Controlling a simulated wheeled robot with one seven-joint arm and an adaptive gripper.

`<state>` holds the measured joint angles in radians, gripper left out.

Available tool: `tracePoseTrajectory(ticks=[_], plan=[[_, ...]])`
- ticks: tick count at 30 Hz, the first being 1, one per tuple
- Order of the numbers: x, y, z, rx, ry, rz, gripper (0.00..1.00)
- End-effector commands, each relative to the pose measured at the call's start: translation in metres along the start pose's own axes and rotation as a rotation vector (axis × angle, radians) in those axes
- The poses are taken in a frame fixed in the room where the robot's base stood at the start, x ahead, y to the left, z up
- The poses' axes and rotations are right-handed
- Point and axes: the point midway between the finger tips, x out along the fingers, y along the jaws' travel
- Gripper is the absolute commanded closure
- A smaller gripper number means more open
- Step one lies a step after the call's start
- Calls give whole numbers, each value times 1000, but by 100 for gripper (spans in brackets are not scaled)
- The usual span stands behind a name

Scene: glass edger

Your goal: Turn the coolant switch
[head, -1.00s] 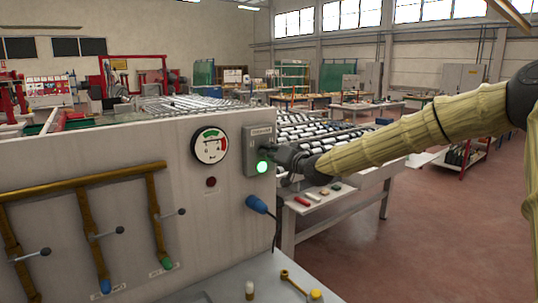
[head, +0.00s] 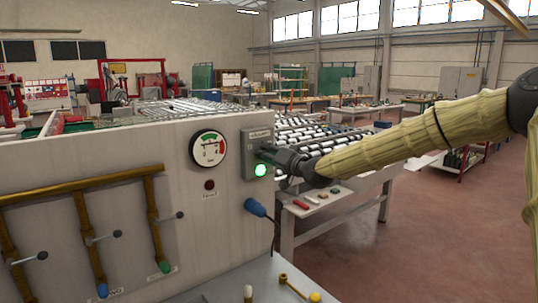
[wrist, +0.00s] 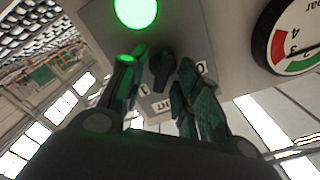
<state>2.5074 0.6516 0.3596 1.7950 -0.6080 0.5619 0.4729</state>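The coolant switch is a small dark knob (wrist: 162,68) on a grey switch box (head: 250,165) at the right end of the machine's panel. Small white labels sit around the knob in the wrist view, too small to read surely. A lit green lamp (head: 260,170) is below the knob on the box; it also shows at the top of the wrist view (wrist: 136,10). My gripper (wrist: 160,78) is at the box, with its two fingers apart on either side of the knob. Contact with the knob cannot be told. In the head view my gripper (head: 267,152) hides the knob.
A pressure gauge (head: 208,148) is left of the box, with a dark red button (head: 210,185) below it. A blue plug (head: 255,207) with a cable hangs below the box. Brown pipes with levers (head: 154,215) are at the left. A roller table (head: 310,135) stands behind.

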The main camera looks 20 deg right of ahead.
Motion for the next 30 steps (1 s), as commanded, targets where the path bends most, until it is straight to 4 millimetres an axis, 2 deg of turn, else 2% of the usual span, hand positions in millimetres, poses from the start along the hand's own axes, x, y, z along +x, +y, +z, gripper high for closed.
tracePoseTrajectory(ticks=[4,8,21,30], plan=[[-4,0,0,0,-1,0,68],[-16,0,0,0,0,0,68],[-84,1,-1,2,2,-1,68],[-115,2,-1,2,1,1,68]])
